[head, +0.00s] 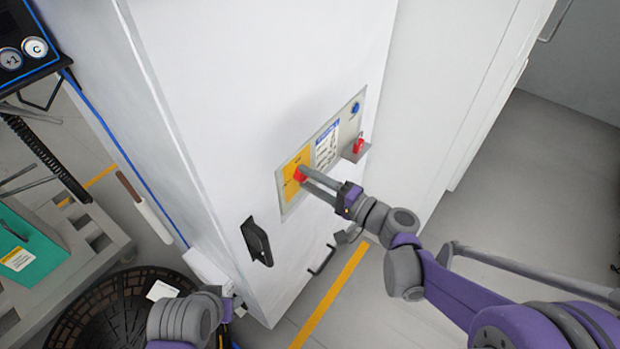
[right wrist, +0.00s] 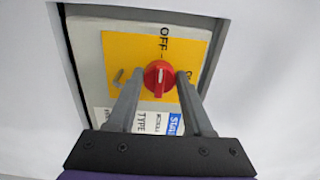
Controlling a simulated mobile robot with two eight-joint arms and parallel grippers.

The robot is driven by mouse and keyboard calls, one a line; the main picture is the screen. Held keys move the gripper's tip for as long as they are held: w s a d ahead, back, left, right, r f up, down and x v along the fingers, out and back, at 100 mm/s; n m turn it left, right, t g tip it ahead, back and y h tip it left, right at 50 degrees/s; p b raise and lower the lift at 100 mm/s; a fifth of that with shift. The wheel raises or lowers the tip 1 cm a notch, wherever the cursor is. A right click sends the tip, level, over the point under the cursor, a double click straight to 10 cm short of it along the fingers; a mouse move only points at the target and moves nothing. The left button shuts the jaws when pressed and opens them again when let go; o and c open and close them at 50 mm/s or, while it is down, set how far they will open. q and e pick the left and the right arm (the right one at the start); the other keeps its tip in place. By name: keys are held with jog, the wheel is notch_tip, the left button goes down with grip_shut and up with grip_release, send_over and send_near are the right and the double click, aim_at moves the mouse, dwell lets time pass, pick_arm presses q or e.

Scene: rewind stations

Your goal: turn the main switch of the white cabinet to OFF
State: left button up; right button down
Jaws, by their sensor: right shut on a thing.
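The white cabinet (head: 250,80) stands in the middle of the head view. Its switch panel (head: 283,205) carries a yellow plate (head: 291,190) with the red main switch knob (head: 299,174). My right gripper (head: 304,174) is shut on the knob. In the right wrist view the fingers lie on both sides of the red knob (right wrist: 158,78). A pale mark on the knob points down in that picture, while the word OFF (right wrist: 165,45) is above it. One finger partly covers lettering at the right. My left gripper (head: 228,308) is low in the head view, its fingers unclear.
A red padlock (head: 359,146) sits on a small bracket right of the panel, below a blue button (head: 355,107). A black door handle (head: 256,241) sticks out lower left. A dark round basket (head: 110,315) and a green case (head: 30,245) stand at left.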

dwell(0.4)
jog(key=shift+c, duration=1.5)
grip_release()
